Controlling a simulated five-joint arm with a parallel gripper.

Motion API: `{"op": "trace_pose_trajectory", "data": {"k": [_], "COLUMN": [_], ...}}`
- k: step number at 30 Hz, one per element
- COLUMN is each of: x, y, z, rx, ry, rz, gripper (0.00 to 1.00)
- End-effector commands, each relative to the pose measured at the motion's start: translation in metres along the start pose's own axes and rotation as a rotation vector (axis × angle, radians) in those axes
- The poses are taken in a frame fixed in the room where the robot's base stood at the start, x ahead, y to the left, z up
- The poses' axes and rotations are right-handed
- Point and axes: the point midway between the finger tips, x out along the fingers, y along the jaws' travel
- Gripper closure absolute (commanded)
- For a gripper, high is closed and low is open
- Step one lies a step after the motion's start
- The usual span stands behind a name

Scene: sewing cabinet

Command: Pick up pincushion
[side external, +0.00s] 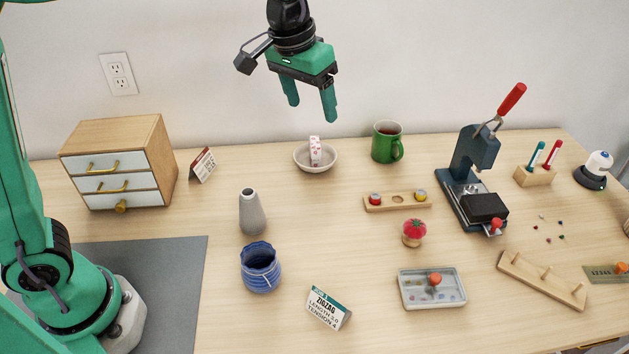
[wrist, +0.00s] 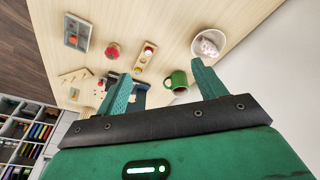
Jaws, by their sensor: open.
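The pincushion (side external: 414,229) is a red tomato-shaped cushion on a small wooden base. It stands upright on the table, right of centre in the side view. It also shows small and upper left in the wrist view (wrist: 112,50). My gripper (side external: 310,112) is open and empty, high above the back of the table. It is well above the pincushion, behind it and to its left in the side view. In the wrist view the two green fingers stand apart with nothing between them touching either one.
A green mug (side external: 386,143), a white bowl (side external: 315,162) and a wooden holder (side external: 397,201) stand behind the pincushion. A clear-lidded tray (side external: 432,303) lies in front. A dark press (side external: 474,180) with a red handle stands to the right. Bare table lies left of the pincushion.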

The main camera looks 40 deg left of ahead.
Motion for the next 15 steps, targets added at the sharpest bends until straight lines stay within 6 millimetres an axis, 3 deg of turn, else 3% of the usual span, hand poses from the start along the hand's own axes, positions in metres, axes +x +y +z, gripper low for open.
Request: {"op": "trace_pose_trajectory", "data": {"k": [6, 15], "x": [0.035, 0.091], "y": [0.036, 0.088], "z": [-0.031, -0.058], "rx": [0.013, 0.029], "ry": [-0.052, -0.117], "rz": [-0.001, -0.008], "gripper": [0.3, 0.3]}}
